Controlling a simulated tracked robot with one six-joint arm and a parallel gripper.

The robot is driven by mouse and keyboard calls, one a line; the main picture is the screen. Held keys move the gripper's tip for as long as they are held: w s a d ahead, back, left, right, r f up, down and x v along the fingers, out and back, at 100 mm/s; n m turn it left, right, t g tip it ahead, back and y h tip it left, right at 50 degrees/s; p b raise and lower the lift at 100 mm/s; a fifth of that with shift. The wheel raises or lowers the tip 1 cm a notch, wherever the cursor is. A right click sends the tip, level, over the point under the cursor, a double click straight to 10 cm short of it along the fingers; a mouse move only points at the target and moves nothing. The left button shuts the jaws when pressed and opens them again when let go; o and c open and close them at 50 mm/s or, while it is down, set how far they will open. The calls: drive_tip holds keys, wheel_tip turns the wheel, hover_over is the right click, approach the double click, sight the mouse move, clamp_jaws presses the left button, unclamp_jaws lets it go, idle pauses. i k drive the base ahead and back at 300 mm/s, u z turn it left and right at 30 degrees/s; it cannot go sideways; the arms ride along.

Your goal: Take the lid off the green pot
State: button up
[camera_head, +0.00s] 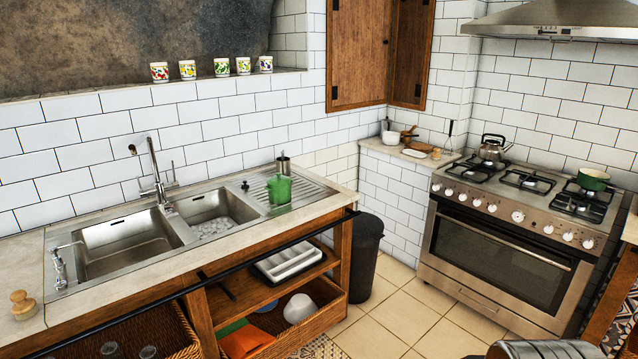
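The double sink (125,242) with its tall tap (154,170) lies left of the drainboard. A dark bin (364,250) stands between the counter and the stove (510,245). A kettle (492,148) is on the stove. Tiled floor is clear in front of the stove.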

sight(279, 179)
drive_tip(key=z, duration=0.25)
drive_tip(key=k, duration=0.4)
drive_tip(key=z, duration=0.15)
drive_tip(key=i, duration=1.95)
drive_tip(key=u, duration=0.85)
drive_tip(key=i, duration=0.65)
drive_tip(key=u, duration=0.95)
drive_tip(key=i, duration=0.85)
drive_tip(key=u, duration=0.55)
